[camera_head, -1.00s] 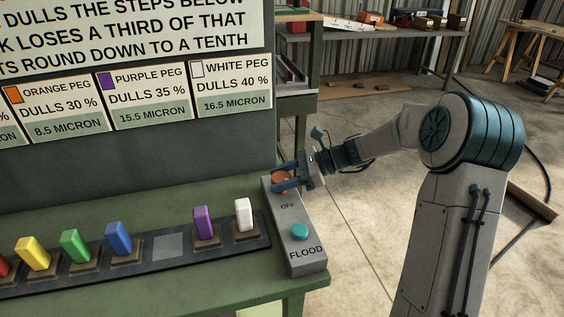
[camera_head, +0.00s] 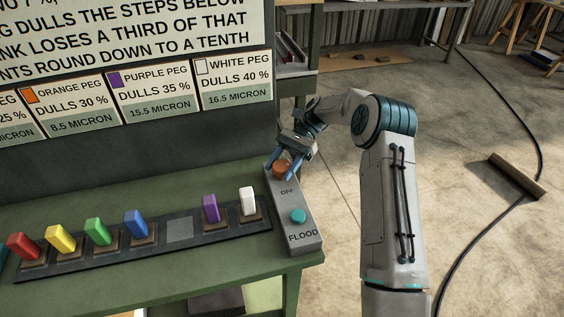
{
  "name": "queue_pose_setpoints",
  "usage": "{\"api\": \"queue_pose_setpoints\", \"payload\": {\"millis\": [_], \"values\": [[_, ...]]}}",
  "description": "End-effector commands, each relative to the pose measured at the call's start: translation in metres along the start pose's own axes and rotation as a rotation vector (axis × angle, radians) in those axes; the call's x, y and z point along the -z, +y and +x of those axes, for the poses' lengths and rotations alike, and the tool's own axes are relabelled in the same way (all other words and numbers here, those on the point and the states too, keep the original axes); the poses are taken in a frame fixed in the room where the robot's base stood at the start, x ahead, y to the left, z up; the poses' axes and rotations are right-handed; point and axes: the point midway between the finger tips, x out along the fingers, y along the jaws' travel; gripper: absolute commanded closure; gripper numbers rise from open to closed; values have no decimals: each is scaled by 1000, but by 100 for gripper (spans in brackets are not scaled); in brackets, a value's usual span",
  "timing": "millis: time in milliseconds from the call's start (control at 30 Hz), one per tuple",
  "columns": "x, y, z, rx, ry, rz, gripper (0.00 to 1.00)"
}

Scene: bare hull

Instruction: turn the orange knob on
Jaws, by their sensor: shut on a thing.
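The orange knob (camera_head: 281,168) sits at the far end of a grey control box (camera_head: 307,238) on the green bench's right end. The word OFF shows just below the knob. My gripper (camera_head: 284,171) reaches down from behind and to the right, with its blue fingers on either side of the knob, shut on it. The fingers and gripper body hide part of the knob, and I cannot tell which way it points. A teal button (camera_head: 298,216) is nearer on the same box, above the word FLOOD.
A dark rail (camera_head: 110,253) on the green bench (camera_head: 160,292) holds several coloured pegs, with the white peg (camera_head: 248,202) closest to the control box. One slot (camera_head: 179,230) is empty. A lettered panel (camera_head: 130,50) stands behind. Open floor lies to the right.

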Motion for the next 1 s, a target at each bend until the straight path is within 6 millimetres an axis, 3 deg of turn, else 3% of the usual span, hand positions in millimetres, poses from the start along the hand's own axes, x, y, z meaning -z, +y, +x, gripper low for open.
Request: {"api": "queue_pose_setpoints", "payload": {"millis": [300, 867, 900, 933, 1000], "values": [[-1, -1, -1, -110, 2, -48, 75], [-1, 0, -1, -132, 2, -59, 75], [-1, 0, -1, -132, 2, -59, 41], [-1, 0, -1, -132, 2, -59, 33], [-1, -1, -1, -132, 2, -59, 30]]}}
